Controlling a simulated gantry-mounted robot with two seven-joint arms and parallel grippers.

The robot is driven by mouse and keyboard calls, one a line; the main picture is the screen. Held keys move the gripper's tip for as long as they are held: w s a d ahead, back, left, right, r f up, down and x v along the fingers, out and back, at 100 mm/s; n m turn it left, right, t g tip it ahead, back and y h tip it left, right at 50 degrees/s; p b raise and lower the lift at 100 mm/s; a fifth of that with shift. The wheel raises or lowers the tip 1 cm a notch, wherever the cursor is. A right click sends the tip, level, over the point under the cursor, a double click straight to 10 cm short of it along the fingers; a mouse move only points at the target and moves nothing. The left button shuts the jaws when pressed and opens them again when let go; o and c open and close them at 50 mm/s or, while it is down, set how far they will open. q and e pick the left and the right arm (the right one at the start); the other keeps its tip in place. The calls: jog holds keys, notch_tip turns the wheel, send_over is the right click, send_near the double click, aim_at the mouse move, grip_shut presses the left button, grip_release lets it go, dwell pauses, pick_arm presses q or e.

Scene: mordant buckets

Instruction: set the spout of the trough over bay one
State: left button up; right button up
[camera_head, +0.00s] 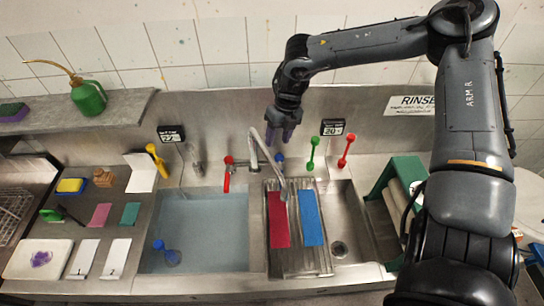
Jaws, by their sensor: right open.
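The trough is a steel sink with a water-filled left bay (197,226) and a right bay (347,215) whose drain shows. I cannot read which is bay one. The steel spout (267,163) rises behind the trough and bends forward and right, its end over the ribbed rack between the bays. My left gripper is out of view.
The ribbed rack (298,264) holds a red cloth (278,219) and a blue cloth (311,218). Green (313,153) and red (346,150) upright tools stand behind the right bay. Small signs (171,134) stand at the back. The left counter carries sponges and cards.

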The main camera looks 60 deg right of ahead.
aim_at(272, 159)
jog(key=f, duration=0.3)
jog(key=a+f, duration=0.1)
jog(key=f, duration=0.2)
jog(key=w+f, duration=0.1)
jog(key=f, duration=0.1)
jog(key=shift+a+f+p, duration=0.2)
jog(key=shift+f+p, duration=0.15)
jog(key=shift+f, duration=0.05)
grip_shut()
